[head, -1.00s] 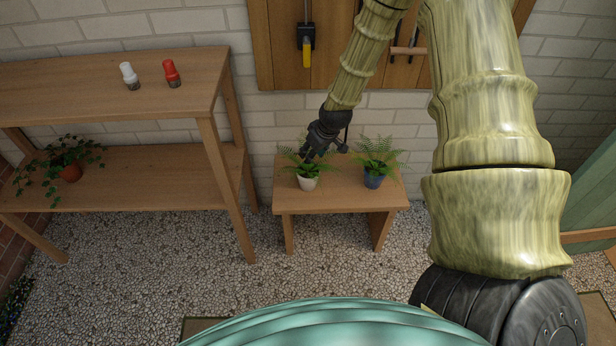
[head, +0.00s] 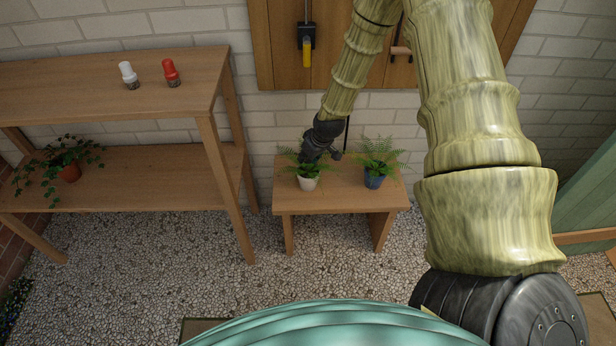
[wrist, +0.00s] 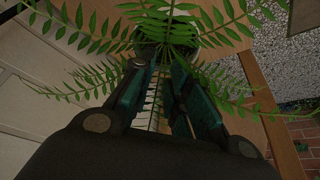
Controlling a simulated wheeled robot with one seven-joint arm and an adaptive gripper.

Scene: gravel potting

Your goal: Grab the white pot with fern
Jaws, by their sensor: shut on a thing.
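The white pot with fern (head: 308,183) stands upright on the small wooden bench (head: 340,205), at its left side. My gripper (head: 308,160) comes down from above and behind and reaches into the fern at the pot. In the wrist view my gripper (wrist: 158,70) has its fingers close together at the pot's rim, with fern fronds (wrist: 100,35) spread around and between them. The jaws are shut on the pot. Leaves and shadow hide the exact contact.
A blue pot with fern (head: 374,180) stands close by on the right of the bench. A taller shelf (head: 120,190) on the left holds a trailing plant (head: 62,168) in a terracotta pot, and white (head: 129,75) and red (head: 171,72) capped shakers. A brick wall stands behind.

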